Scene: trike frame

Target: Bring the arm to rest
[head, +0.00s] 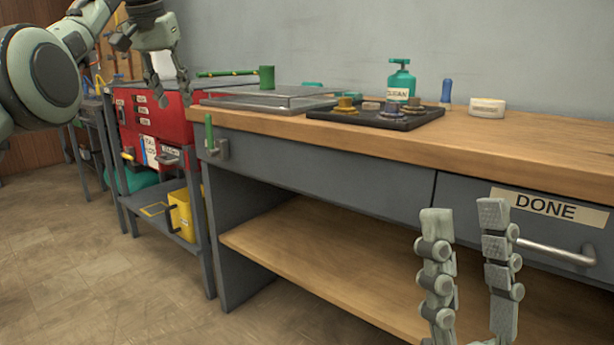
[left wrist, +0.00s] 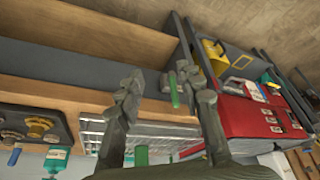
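My left gripper (head: 170,98) hangs fingers down from the raised left arm at the upper left. In the head view it appears in front of the red cabinet and the wall, left of the workbench (head: 520,141). Its fingers are apart with nothing held; the left wrist view (left wrist: 165,85) also shows them spread, with a green handle visible between them. My right gripper (head: 465,212) points upward at the lower right, in front of the workbench and left of the DONE drawer's handle (head: 555,252). Its two fingers are apart and empty. The rest of the right arm is out of frame.
A black tray (head: 375,119) with brass-coloured parts, a CLEAN bottle (head: 401,82) and a white tin (head: 487,107) stand on the bench. A clear-lidded tray (head: 270,98) is at its left end. A green-handled clamp (head: 210,140) juts out. Left are a red cabinet (head: 128,128) and yellow bin (head: 181,212).

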